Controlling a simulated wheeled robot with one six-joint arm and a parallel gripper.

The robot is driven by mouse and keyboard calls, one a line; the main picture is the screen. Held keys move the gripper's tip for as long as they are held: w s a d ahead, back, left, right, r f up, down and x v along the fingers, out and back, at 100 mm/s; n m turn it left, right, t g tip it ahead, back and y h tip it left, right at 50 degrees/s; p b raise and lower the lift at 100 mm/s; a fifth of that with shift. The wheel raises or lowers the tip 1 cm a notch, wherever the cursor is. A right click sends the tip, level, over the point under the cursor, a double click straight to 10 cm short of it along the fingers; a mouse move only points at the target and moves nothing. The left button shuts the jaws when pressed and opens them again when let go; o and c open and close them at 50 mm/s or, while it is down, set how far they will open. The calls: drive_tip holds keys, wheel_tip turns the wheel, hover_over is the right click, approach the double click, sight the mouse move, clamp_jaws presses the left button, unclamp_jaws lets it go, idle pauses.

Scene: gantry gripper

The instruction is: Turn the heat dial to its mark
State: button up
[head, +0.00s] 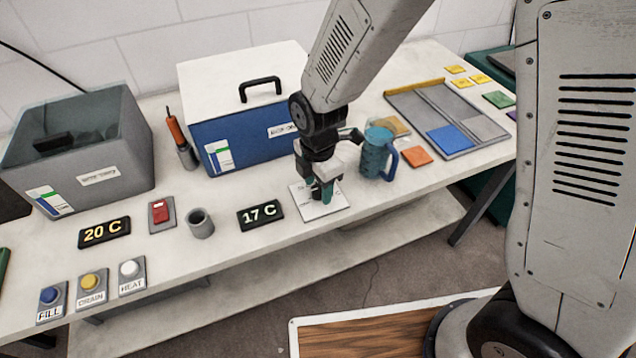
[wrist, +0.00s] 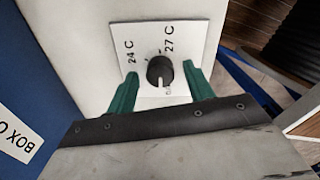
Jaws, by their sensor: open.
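The heat dial (wrist: 158,68) is a round black knob on a white square plate (wrist: 130,38). The plate reads "24 C" and "27 C", with small blurred lettering near the bottom. The knob's white pointer line points toward the bottom of the wrist view, at that small lettering. My gripper (wrist: 160,74) is open, its teal fingers on either side of the knob with visible gaps. In the head view my gripper (head: 323,190) is low over the plate (head: 334,208) and hides the knob. Whether the fingertips reach down to knob height is unclear.
A "17 C" display (head: 260,214) lies left of the plate. A blue mug (head: 376,154) stands close at the right, and a blue box with white lid (head: 240,140) behind left. A grey cup (head: 200,224) and "20 C" display (head: 104,232) are further left.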

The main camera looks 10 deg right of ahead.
drive_tip(key=c, duration=1)
drive_tip(key=shift+o, duration=0.2)
